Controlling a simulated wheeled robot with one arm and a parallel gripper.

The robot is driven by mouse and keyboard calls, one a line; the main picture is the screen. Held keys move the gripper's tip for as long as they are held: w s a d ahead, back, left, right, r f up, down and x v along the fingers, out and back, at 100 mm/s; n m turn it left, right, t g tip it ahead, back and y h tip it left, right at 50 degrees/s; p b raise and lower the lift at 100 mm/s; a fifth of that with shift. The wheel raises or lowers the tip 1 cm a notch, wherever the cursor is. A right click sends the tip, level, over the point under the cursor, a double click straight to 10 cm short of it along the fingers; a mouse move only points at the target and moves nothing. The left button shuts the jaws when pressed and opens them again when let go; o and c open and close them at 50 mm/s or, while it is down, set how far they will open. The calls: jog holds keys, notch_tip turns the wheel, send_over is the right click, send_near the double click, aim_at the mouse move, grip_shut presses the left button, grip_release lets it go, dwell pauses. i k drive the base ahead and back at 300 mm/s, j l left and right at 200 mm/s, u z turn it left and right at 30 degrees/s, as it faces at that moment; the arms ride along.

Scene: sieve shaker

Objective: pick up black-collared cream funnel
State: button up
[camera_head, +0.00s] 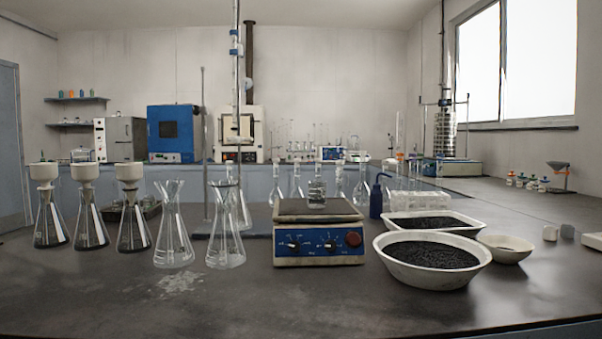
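The funnel stems are mostly hidden by the collars and flask necks. My gripper is not in view.
Two empty conical flasks (174,238) stand right of the funnels, near a metal stand (205,150). A blue hotplate (318,245) holds a beaker. A white basin (433,277) of black granules stands at right. The front left bench is clear except for white powder (180,282).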

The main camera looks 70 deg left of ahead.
aim_at(129, 173)
jog(key=u, duration=3.45)
